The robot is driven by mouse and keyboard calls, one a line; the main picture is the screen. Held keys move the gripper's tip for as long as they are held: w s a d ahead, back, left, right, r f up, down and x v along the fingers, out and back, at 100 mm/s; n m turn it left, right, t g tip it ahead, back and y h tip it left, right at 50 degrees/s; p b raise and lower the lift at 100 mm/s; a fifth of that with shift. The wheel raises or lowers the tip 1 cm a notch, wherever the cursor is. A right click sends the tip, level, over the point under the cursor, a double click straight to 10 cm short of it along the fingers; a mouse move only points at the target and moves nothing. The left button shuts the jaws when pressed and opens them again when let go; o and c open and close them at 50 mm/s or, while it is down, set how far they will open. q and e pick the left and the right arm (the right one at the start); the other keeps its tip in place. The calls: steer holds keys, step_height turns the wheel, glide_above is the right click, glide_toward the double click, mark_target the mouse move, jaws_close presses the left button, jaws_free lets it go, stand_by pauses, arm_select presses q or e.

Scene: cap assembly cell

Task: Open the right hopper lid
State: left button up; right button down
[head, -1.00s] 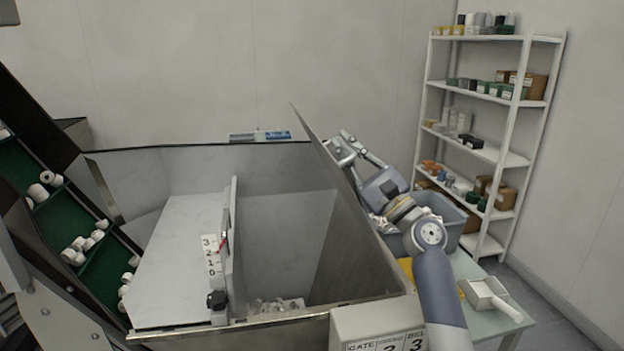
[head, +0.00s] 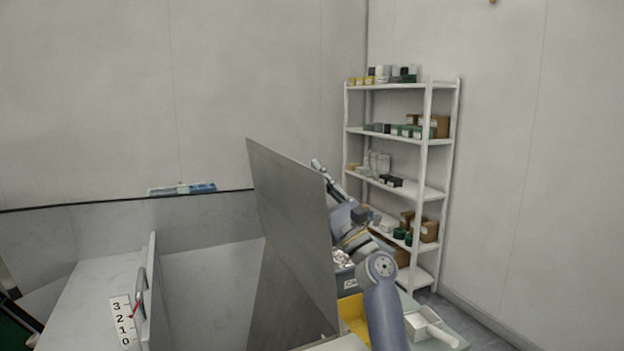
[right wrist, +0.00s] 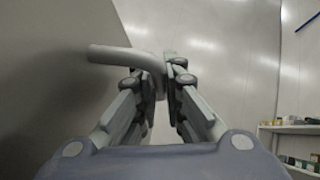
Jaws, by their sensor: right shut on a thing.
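The right hopper lid (head: 290,235) is a grey metal panel standing raised at the right side of the hopper, tilted, its broad face toward the head camera. My right gripper (head: 319,166) is behind the lid's right edge, and the lid partly hides it. In the right wrist view the fingers (right wrist: 164,74) are shut on a bent grey bar handle (right wrist: 120,56) beside the lid's face (right wrist: 55,75). The hopper (head: 205,285) is open to the left of the lid; its bottom is out of view. My left gripper is not in view.
A divider with a number scale (head: 122,318) and red pointer stands left of the opening. Right of the lid are a yellow tray (head: 353,312), a white scoop (head: 425,325) and a grey bin of white parts. A loaded white shelf (head: 440,185) stands behind.

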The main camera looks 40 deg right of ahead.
steer(key=c, duration=1.7)
jaws_free()
steer(key=shift+a, duration=0.1)
steer(key=v, duration=1.2)
steer(key=shift+f, duration=0.1)
steer(key=shift+s, duration=0.1)
